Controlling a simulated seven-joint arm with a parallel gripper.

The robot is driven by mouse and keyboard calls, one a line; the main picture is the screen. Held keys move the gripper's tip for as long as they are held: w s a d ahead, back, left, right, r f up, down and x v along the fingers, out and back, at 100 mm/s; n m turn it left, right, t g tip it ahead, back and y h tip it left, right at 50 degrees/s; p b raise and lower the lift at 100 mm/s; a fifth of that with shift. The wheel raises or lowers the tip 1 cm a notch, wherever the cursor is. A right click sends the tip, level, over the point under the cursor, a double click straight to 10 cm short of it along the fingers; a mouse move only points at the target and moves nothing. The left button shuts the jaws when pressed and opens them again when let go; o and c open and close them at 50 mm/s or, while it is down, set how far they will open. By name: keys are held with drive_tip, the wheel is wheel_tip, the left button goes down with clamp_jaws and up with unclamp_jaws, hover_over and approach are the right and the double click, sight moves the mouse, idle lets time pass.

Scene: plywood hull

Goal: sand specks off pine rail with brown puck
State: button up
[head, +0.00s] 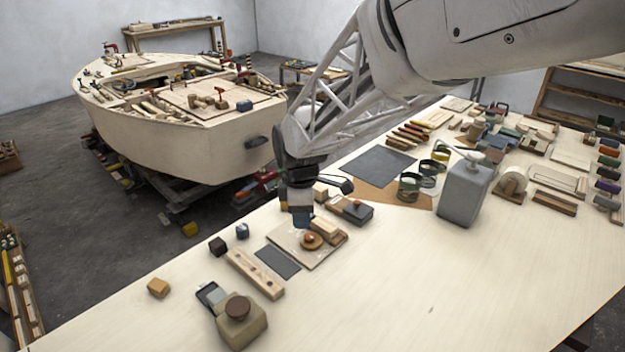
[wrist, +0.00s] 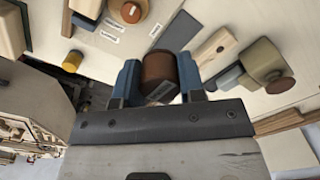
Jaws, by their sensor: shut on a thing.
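The brown puck (wrist: 160,76) is a short dark brown cylinder held between the two blue fingers of my gripper (wrist: 159,64). In the head view my gripper (head: 301,219) points down above the left part of the bench; I cannot make out the puck there. The pine rail (head: 256,273) lies on the bench left of and nearer than my gripper, with several dark specks along its top. In the wrist view the rail (wrist: 217,48) is to the right of the held puck, apart from it, with a dark speck showing.
A dark grey sheet (head: 277,262) lies beside the rail. A pale board (head: 290,236) carries a round knobbed piece (head: 311,240). An olive bottle (head: 241,321) stands in front of the rail. The front right bench is clear.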

drive_tip(key=s+a+f, duration=0.1)
drive_tip(key=s+a, duration=0.5)
drive_tip(key=s, duration=0.4)
drive_tip(key=shift+s+a+f, duration=0.25)
drive_tip(key=shift+s+f, duration=0.1)
drive_tip(key=shift+s, duration=0.05)
